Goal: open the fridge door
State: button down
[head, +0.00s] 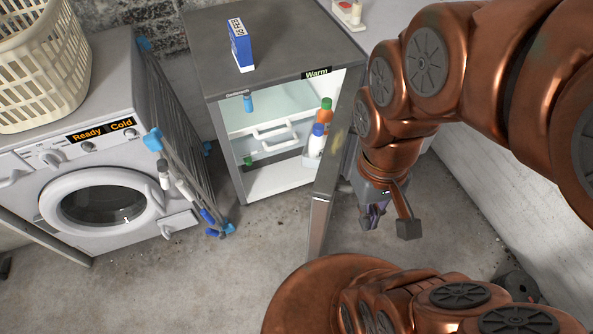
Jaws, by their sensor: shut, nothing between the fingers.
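The fridge (285,50) is a small grey cabinet in the middle of the head view, labelled "Warm" on its front edge. Its door (319,215) stands wide open, swung out toward me and seen nearly edge-on at the right of the opening. The lit interior shows shelves, a drawer and bottles. My gripper (373,216) points down just right of the door, on its outer side, and is shut and empty. I cannot tell whether it touches the door. The door's outer face and handle are hidden from this view.
A washing machine (60,170) with a laundry basket (40,65) on it stands at left. A folded drying rack (180,130) leans between it and the fridge. A blue box (241,46) sits on the fridge.

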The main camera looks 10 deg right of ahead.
aim_at(325, 184)
jog(key=u, duration=3.5)
jog(key=i, duration=1.05)
jog(key=z, duration=2.7)
